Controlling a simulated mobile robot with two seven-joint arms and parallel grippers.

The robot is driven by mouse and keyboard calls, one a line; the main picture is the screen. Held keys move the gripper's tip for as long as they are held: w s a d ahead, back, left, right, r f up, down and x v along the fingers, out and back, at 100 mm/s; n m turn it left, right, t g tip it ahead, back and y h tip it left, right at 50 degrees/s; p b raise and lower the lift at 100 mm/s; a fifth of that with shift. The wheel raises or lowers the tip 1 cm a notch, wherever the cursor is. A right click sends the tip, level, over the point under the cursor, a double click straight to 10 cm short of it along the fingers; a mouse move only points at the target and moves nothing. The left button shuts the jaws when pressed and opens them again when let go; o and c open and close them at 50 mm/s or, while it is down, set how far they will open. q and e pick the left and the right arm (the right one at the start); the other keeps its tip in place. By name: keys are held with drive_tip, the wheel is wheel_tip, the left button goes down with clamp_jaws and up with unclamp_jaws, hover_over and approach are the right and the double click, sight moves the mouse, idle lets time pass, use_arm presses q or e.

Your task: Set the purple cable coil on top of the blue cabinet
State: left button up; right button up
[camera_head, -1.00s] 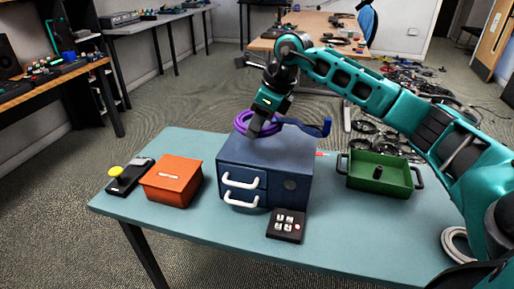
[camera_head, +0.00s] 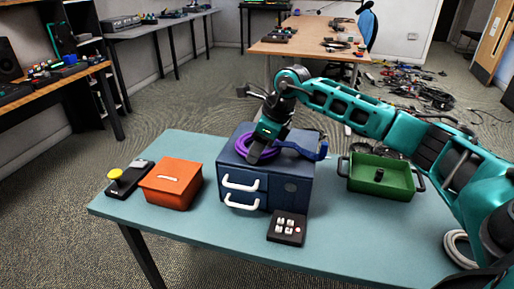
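The purple cable coil (camera_head: 241,144) is at my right gripper (camera_head: 256,153), over the left part of the blue cabinet's top. The gripper points down and appears shut on the coil; its fingers hide part of the loop. Whether the coil touches the top is hard to tell. The blue cabinet (camera_head: 290,188) stands on the table with two white-handled drawers, both shut. A dark blue piece sticks out to the right of the gripper, above the cabinet's top. My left gripper is not in view.
On the teal table (camera_head: 225,238), an orange box (camera_head: 170,188) and a black device with a yellow button (camera_head: 117,176) stand left of the cabinet. A green tray (camera_head: 362,185) stands right. A black keypad (camera_head: 286,229) lies in front. The table's front is mostly clear.

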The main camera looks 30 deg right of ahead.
drive_tip(key=shift+o, duration=1.3)
drive_tip(key=shift+r, duration=0.1)
